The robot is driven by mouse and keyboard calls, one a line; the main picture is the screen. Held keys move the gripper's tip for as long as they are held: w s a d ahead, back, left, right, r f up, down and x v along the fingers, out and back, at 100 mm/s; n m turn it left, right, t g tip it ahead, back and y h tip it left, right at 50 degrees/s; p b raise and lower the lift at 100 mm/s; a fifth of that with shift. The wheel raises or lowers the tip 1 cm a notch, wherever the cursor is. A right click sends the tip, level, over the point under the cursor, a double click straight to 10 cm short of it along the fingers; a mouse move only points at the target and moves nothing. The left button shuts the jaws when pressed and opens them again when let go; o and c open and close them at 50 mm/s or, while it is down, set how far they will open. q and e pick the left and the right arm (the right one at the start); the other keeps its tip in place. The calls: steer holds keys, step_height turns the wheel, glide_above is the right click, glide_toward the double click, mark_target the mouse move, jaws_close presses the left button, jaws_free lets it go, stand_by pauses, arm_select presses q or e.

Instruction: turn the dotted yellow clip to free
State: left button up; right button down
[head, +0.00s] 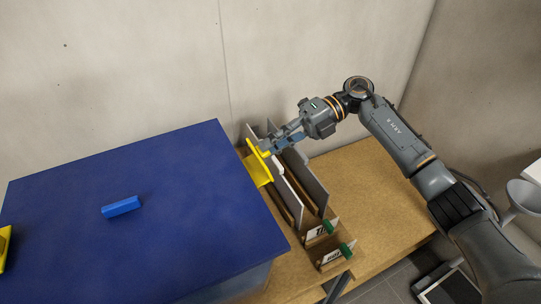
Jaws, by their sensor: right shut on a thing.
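A yellow clip (258,168) sits at the right edge of the blue box (150,170), near its back right corner. My right gripper (268,149) reaches in from the right and is shut on the upper part of this clip. The fingers hide some of the clip, and I cannot make out dots on it at this size. A second yellow piece (4,246) shows at the left edge of the picture, cut off by the frame. My left gripper is not in view.
A blue bar (122,207) lies on the box top. Narrow upright dividers with labelled fronts (331,256) and green tabs stand right of the box, close under my right gripper. The wooden table (378,200) is bare further right. A concrete wall (120,65) rises behind.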

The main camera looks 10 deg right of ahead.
steer(key=shift+w+d+f+g+y+b, duration=0.1)
steer(key=shift+d+f+g+y+b, duration=0.3)
steer(key=shift+y+b, duration=0.6)
steer(key=shift+f, duration=0.1)
steer(key=c, duration=1.4)
jaws_free()
steer(key=shift+w+d, duration=0.1)
steer(key=v, duration=1.1)
steer(key=shift+d+r, duration=0.25)
steer(key=shift+d, duration=0.05)
steer(key=shift+w, duration=0.1)
